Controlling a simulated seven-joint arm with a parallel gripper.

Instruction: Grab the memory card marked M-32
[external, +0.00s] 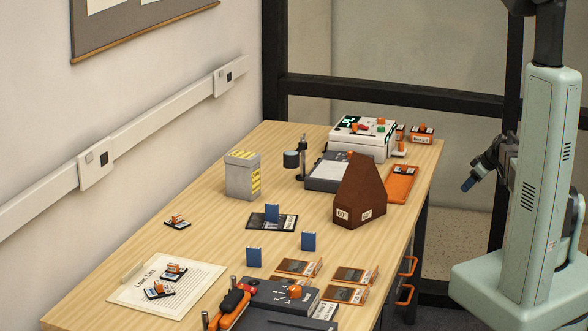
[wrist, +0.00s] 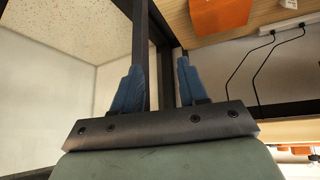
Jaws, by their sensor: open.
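No marking M-32 is legible in either view, so I cannot tell which item is that card. Small dark cards with orange clips lie on the table: one alone (external: 177,223) at the left, and two on the Loan List sheet, an upper one (external: 173,273) and a lower one (external: 158,291). Dark pieces (external: 404,171) lie in an orange tray (external: 399,190) at the back right. My gripper (external: 468,185) is off the table's right side, clear of every card. In the wrist view my gripper (wrist: 160,85) is open, with nothing between its blue fingers.
A brown pointed block (external: 360,198), a grey box (external: 243,177) and a white device (external: 362,138) stand towards the back. Upright blue pieces (external: 309,241) and orange-edged cards (external: 298,267) are mid-table. A dark dial device (external: 270,297) is in front. Bare wood (external: 215,247) shows at left.

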